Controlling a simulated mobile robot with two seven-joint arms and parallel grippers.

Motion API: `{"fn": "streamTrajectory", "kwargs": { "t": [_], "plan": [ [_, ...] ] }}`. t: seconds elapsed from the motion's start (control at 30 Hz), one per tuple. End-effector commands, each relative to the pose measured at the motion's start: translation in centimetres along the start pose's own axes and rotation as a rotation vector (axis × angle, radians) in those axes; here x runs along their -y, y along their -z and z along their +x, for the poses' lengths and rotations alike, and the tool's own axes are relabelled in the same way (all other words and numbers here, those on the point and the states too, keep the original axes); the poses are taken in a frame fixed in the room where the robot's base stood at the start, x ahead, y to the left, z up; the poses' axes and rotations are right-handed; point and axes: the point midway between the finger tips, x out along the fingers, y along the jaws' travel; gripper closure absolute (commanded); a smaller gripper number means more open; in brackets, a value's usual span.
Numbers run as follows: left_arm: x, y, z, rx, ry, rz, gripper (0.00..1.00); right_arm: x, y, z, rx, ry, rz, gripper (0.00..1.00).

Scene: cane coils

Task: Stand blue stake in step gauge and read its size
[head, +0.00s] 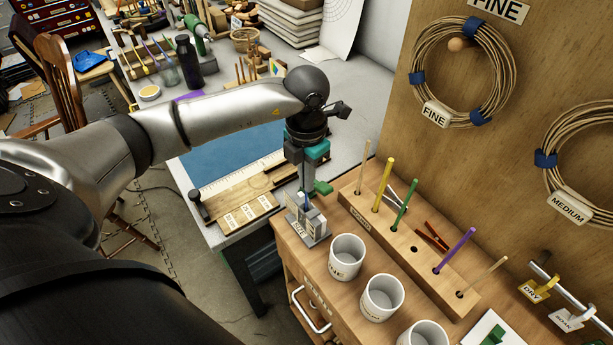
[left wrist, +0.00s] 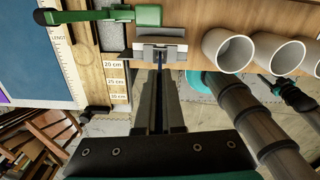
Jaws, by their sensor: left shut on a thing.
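The step gauge (head: 316,234), a small grey stepped block with a label, stands at the left end of the wooden bench top; it also shows in the left wrist view (left wrist: 160,51). My left gripper (head: 306,190) points down just above it, shut on the blue stake (head: 307,202). Only a short dark-blue piece of the stake shows between the fingers and the gauge. I cannot tell whether its lower end touches the gauge's floor. In the left wrist view the closed fingers (left wrist: 158,95) line up with the gauge's slot. My right gripper (left wrist: 285,90) seems partly visible there, its jaws unclear.
A wooden rack (head: 387,230) holds yellow, green, purple and tan stakes, with one empty hole. White cups (head: 346,257) stand in front of it. Cane coils (head: 463,70) hang on the board behind. A measuring board (head: 240,201) lies on the neighbouring table.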

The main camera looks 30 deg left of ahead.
Motion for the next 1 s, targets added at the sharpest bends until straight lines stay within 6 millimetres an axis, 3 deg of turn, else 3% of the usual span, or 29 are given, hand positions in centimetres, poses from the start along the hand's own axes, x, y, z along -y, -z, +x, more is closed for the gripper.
{"fn": "streamTrajectory", "kwargs": {
  "t": [1.0],
  "plan": [
    [0.0,0.0,3.2,0.0,0.0,0.001,1.0,0.1,-0.2,2.6,0.0,0.0,0.0,0.5]
  ]
}}
